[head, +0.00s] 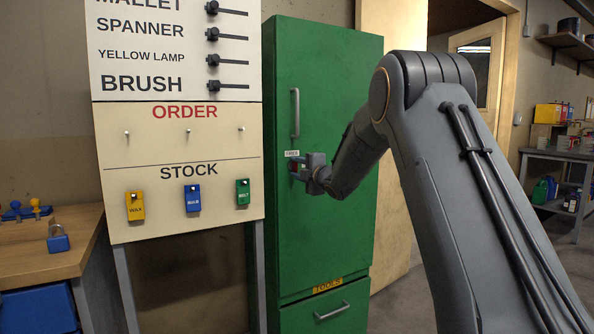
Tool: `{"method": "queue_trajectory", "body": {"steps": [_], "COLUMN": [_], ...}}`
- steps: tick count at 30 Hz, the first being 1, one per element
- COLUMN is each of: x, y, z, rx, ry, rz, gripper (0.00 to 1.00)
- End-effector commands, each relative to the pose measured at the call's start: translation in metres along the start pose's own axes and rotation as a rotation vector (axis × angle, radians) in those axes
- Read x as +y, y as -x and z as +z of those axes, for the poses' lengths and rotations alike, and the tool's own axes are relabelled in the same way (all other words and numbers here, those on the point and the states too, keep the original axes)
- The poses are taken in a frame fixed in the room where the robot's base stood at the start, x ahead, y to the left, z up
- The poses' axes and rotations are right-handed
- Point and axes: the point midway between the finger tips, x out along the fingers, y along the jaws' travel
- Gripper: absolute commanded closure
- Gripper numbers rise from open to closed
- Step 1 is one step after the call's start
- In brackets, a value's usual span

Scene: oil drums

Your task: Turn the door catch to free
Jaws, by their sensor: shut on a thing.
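The door catch (291,166) is on the green cabinet (335,220), at the left side of its door below the vertical handle. A small white label (292,153) reading what looks like FREE sits just above it. My gripper (298,170) is at the catch and shut on it. The fingers hide most of the catch, so its turn angle cannot be told. The cabinet door looks closed. My arm reaches in from the right and covers part of the door.
The vertical door handle (295,112) is above the catch. A drawer marked TOOLS (328,310) is below. A board (180,140) with pegs and tags stands close on the left. A workbench (45,245) with a blue padlock (58,240) is far left. A shelf unit (560,156) stands at right.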

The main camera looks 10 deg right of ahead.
Motion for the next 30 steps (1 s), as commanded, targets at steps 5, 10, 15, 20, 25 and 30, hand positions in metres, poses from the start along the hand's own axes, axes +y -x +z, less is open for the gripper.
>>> {"method": "queue_trajectory", "body": {"steps": [5,10,15,20,25,30], "x": [-0.001,-0.001,0.000,0.000,0.000,0.000], "y": [0.000,0.000,0.000,0.004,0.026,0.054], "z": [0.000,0.000,0.000,0.000,0.001,0.000], "rx": [0.001,0.001,0.000,0.000,-0.001,-0.001], "ry": [0.001,0.001,0.000,0.000,-0.001,-0.001], "rz": [-0.001,-0.001,0.000,-0.001,-0.001,-0.001], "gripper": [0.88,0.47,0.47,0.47,0.47,0.47]}}
